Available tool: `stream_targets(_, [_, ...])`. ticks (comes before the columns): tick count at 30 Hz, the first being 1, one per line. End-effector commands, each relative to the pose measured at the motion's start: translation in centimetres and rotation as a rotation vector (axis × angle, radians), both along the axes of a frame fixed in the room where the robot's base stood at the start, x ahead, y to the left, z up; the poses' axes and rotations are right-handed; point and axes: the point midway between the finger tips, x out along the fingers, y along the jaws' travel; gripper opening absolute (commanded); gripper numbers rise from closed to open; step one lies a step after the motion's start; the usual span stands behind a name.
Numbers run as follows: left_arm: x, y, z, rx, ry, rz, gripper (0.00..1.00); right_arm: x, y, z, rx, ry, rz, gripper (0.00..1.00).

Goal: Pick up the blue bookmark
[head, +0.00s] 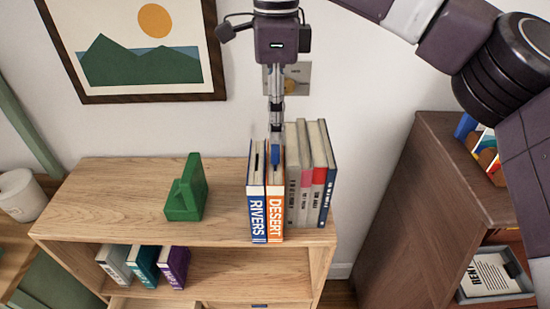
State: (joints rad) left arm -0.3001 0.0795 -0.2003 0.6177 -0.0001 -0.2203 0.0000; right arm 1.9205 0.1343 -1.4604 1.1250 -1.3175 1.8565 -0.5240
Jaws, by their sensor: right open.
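The blue bookmark (276,156) shows as a small blue strip at the top of the orange "DESERT" book (274,212), which stands upright on the wooden shelf. My right gripper (276,128) comes down from above and is open, its fingers directly over or at the bookmark. The fingers are seen edge-on, so I cannot tell whether they touch it. The blue "RIVERS" book (257,210) stands to the left, against the orange one. My left gripper is not in view.
Several grey books (303,185) stand to the right of the orange book. A green bookend (186,190) stands to the left, with bare shelf top (115,195) around it. A brown cabinet (405,215) stands at the right. The wall is close behind.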

Motion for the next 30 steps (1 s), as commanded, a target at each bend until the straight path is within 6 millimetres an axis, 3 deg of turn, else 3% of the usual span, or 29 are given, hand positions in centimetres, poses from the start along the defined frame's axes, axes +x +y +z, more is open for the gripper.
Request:
stream_targets(15, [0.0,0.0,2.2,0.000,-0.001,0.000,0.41,-0.5,0.2,-6.3,0.001,0.003,0.001,0.52])
stream_targets(23, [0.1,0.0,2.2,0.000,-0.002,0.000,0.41,-0.4,0.2,-6.8,0.002,0.000,0.001,0.52])
stream_targets(30, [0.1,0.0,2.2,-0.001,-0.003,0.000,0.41,-0.4,0.2,-6.8,0.002,0.001,0.001,0.28])
